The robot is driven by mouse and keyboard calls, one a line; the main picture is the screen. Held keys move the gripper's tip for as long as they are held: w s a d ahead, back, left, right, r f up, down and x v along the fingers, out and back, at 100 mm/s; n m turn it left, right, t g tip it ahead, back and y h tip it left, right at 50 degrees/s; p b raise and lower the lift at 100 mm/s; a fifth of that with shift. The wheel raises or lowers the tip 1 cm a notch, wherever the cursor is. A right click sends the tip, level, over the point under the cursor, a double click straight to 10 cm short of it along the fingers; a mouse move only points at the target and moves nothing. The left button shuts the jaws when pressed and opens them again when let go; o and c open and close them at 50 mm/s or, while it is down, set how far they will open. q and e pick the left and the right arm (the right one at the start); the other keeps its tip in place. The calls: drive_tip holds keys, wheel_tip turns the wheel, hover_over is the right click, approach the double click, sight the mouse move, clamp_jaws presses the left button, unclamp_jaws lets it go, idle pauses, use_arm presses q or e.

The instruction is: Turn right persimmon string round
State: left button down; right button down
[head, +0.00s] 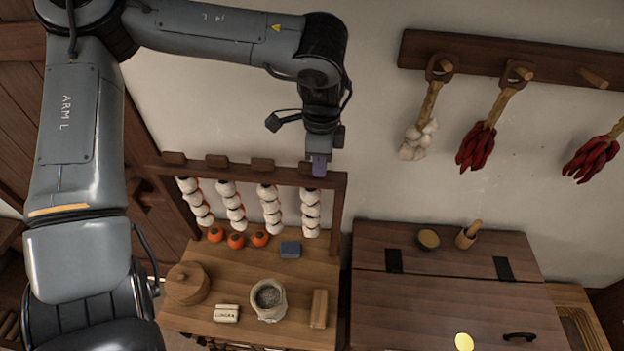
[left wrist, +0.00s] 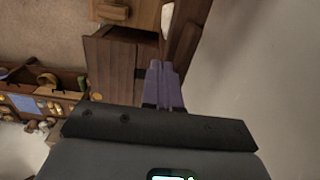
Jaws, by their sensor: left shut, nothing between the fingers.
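The right persimmon string (head: 311,212) hangs from the right end of a dark wooden rack (head: 240,171). Its stacked fruits look whitish on the side I see. Three other strings hang to its left, and the two leftmost (head: 195,202) (head: 231,206) show orange edges beside the white. My left gripper (head: 319,166) points down at the rack's top rail, just above the right string. Its purple fingers are shut and empty; they also show in the left wrist view (left wrist: 164,84). I cannot tell whether they touch the rail. My right gripper is not in view.
Below the strings, a bench holds three loose persimmons (head: 236,241), a dark blue block (head: 290,250), a round wooden box (head: 187,284), a jar (head: 268,300) and a wooden block (head: 319,309). A wooden chest (head: 450,300) stands right. Garlic (head: 417,140) and chillies (head: 476,147) hang from a peg rail.

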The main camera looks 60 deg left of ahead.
use_arm(q)
drive_tip(key=shift+d+r+p, duration=0.15)
drive_tip(key=shift+r+p, duration=0.6)
drive_tip(key=shift+r, duration=0.7)
